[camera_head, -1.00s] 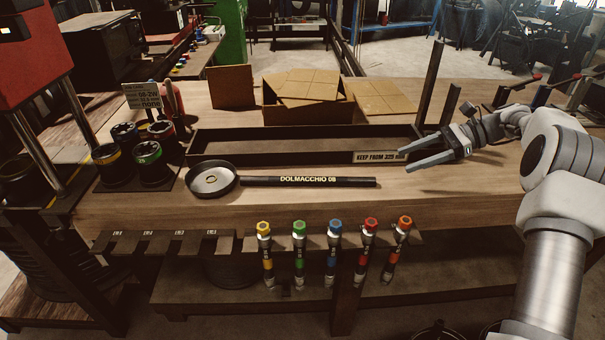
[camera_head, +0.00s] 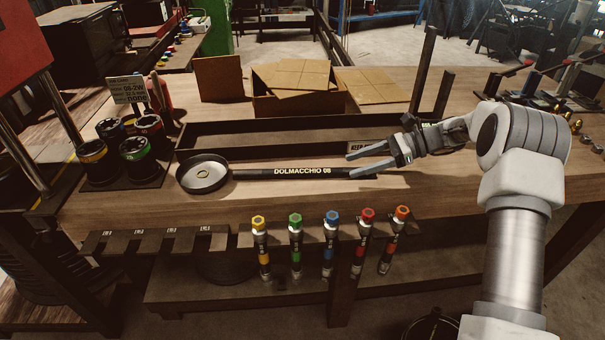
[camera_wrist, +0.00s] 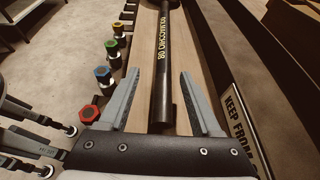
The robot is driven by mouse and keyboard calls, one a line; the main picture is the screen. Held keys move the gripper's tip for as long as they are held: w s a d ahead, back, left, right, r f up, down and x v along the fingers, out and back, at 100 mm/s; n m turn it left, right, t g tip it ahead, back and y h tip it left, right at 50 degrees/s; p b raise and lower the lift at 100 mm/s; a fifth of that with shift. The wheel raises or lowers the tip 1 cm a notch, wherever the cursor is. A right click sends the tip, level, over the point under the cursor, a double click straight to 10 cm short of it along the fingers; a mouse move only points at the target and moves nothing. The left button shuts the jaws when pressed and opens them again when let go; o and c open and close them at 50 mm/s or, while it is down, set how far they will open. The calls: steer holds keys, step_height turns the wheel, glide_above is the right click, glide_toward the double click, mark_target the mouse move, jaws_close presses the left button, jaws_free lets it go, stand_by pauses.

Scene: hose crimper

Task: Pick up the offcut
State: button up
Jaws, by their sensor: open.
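The offcut looks to be the black hose length marked DOLMACCHIO 08 (camera_head: 262,174), lying flat on the wooden bench in front of the long dark tray. My gripper (camera_head: 350,165) is open and empty at the right end of the hose, its fingers pointing left. In the wrist view, the hose (camera_wrist: 164,85) runs lengthwise in the gap between my two open fingers (camera_wrist: 159,73), apart from both. It seems to lie below them; the exact height is hard to tell. The lower finger covers part of the hose's right end in the head view.
A round metal dish (camera_head: 203,187) with a small ring in it sits at the hose's left end. The long tray (camera_head: 215,148), with a "KEEP FROM" label, lies behind. Several colour-capped tools (camera_head: 331,240) hang along the front edge. Cardboard boxes (camera_head: 298,105) stand at the back.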

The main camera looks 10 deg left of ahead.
mark_target(338, 169)
steer(key=x, duration=0.5)
steer(key=shift+w+a+f, duration=0.2)
steer(key=shift+w+a, duration=0.05)
steer(key=shift+a, duration=0.05)
jaws_close()
